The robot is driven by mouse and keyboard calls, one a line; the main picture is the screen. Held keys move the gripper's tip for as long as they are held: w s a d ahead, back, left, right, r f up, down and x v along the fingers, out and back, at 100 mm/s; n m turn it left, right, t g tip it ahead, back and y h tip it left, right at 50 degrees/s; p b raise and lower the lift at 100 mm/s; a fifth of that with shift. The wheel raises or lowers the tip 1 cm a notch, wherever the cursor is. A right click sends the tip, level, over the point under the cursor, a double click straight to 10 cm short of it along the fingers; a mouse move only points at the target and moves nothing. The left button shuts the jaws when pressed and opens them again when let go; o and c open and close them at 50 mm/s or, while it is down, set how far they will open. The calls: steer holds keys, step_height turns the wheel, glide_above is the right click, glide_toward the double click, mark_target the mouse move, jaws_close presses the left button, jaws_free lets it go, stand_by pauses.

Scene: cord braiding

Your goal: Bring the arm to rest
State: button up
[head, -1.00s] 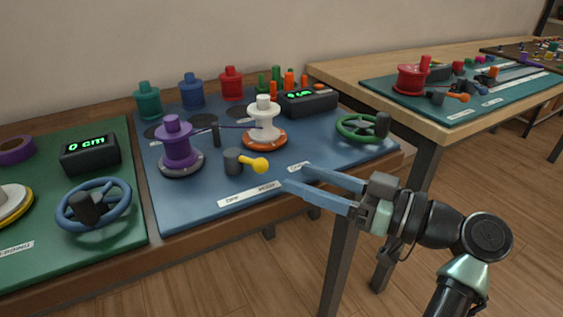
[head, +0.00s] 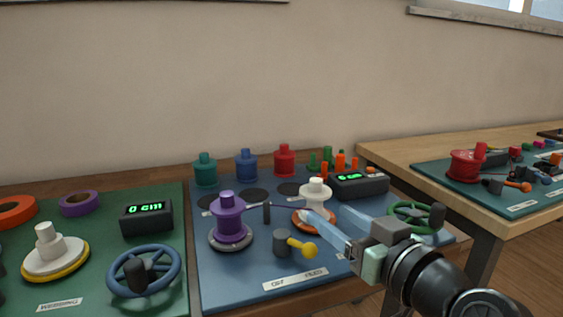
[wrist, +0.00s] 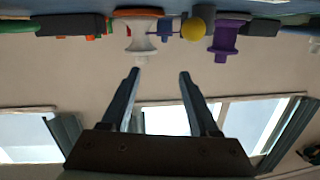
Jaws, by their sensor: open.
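My gripper (head: 335,226) is open and empty in the head view, its two blue fingers pointing left over the front right of the blue board (head: 228,288). In that view one finger overlaps the orange base of the white spool (head: 317,193); I cannot tell whether they touch. In the wrist view the open fingers (wrist: 158,75) have nothing between them, and the white spool (wrist: 140,40) and purple spool (wrist: 225,38) appear upside down beyond the tips. The purple spool (head: 229,218) stands on a grey base at the left of the board.
A yellow-knobbed lever (head: 302,248) and a green handwheel (head: 415,217) are close to the gripper. A display box (head: 358,186) and several coloured spools stand behind. A green board (head: 90,299) with a blue handwheel (head: 144,271) is at left. A second table (head: 440,155) is at right.

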steer(key=s+a+r+m+t+h+p, duration=0.1)
steer(key=s+a+r+t+h, duration=0.2)
steer(key=s+r, duration=0.5)
steer(key=s+a+r+m+t+h+p, duration=0.1)
steer(key=s+a+r+m+t+h, duration=0.3)
steer(key=r, duration=0.7)
steer(key=s+a+r+n+t+p, duration=0.15)
steer(key=s+r+t, duration=0.35)
steer(key=r, duration=0.5)
step_height(320, 180, up, 34)
steer(key=p, duration=3.3)
steer(key=shift+w+a+p, duration=0.2)
steer(key=shift+a+p, duration=0.15)
steer(key=shift+p, duration=0.05)
